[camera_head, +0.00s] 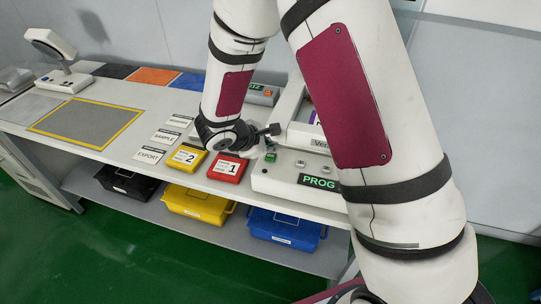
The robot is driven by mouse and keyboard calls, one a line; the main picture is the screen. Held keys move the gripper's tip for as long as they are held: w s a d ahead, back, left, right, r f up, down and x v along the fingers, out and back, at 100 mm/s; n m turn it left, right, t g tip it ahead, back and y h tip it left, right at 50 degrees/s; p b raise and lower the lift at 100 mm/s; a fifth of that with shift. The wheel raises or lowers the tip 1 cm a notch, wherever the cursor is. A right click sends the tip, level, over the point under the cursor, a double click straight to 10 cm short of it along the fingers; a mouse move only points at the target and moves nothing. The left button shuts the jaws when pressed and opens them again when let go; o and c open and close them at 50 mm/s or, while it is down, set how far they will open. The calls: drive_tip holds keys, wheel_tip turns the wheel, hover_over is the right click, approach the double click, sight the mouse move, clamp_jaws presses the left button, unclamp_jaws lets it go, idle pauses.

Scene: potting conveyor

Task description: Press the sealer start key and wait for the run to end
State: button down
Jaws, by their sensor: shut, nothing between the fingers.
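The sealer appears to be the white machine (272,183) at the right of the bench, partly hidden behind my arm. Its front panel has a lit green display reading "PROG" (317,182) and small keys, one near the middle (300,163) and one to its right (327,168). My gripper (270,146) is shut and empty, small and partly hidden, over the left part of the panel. A small green spot shows at its tips. I cannot tell whether it touches a key, and the key labels are too small to read.
A red block marked 1 (227,169) and a yellow block marked 2 (186,158) sit left of the panel, beside small label cards. Black (124,184), yellow (197,205) and blue (285,231) bins stand on the shelf below. A yellow-framed grey mat (87,122) lies farther left.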

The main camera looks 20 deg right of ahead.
sight(272, 157)
drive_tip(key=shift+f, duration=0.1)
drive_tip(key=shift+f+b, duration=0.35)
drive_tip(key=shift+f+b, duration=0.35)
drive_tip(key=shift+f, duration=0.05)
idle(0.9)
idle(0.3)
drive_tip(key=shift+r+p, duration=0.4)
drive_tip(key=shift+r, duration=0.45)
drive_tip(key=shift+r+p, duration=1.15)
drive_tip(key=shift+r, duration=1.35)
